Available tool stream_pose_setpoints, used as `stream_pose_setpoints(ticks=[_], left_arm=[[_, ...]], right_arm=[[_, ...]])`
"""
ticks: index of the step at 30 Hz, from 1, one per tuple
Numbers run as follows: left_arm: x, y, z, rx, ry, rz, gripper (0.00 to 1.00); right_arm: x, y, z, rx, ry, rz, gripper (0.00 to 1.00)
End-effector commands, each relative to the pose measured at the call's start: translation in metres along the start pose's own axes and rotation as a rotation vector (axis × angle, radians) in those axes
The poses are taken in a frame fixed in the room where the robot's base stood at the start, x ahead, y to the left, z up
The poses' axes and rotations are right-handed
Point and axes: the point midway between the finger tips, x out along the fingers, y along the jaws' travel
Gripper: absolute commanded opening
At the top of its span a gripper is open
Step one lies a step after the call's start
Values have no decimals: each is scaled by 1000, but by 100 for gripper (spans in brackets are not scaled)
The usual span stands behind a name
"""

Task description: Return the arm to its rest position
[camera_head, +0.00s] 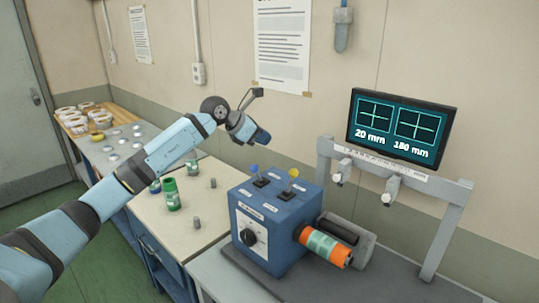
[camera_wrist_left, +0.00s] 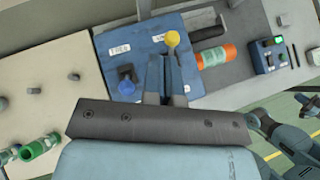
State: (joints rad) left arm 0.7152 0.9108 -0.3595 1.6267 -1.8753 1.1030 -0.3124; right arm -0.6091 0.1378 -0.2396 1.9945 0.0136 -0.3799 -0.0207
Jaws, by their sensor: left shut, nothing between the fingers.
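My left arm (camera_head: 165,150) reaches in from the left, stretched out over the benches. My left gripper (camera_head: 264,137) hangs in the air above and behind the blue control box (camera_head: 263,229), apart from it. In the left wrist view, its two fingers (camera_wrist_left: 165,78) are together with nothing between them. The blue box (camera_wrist_left: 144,45) lies beyond the fingertips there, with a yellow knob (camera_wrist_left: 173,38) just past them. My right gripper is not seen clearly in either view; pale blue arm links show at the right of the wrist view.
An orange and green roll (camera_head: 325,246) sticks out of the box's right side. A metal frame (camera_head: 456,215) stands at right under a screen (camera_head: 401,124). A green spool (camera_head: 171,194) and small grey pegs stand on the pale bench (camera_head: 165,232). A wall is close behind.

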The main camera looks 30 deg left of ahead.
Motion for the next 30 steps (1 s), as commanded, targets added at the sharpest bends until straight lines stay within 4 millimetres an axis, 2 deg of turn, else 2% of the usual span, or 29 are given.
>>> stream_pose_setpoints(ticks=[6, 20, 23, 26, 29, 30], left_arm=[[-8, 2, 5, 0, 0, -1, 0], [-8, 2, 5, 0, 0, -1, 0], [-2, -5, 2, -12, -9, -20, 0], [19, -31, -7, -69, -52, -103, 0], [50, -82, -23, -205, -139, -257, 0], [64, -108, -33, -294, -184, -335, 0]], right_arm=[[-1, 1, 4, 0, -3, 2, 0], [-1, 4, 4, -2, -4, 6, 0], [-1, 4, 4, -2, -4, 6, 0], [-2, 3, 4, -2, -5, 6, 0], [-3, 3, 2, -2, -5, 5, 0], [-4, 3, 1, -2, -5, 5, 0]])
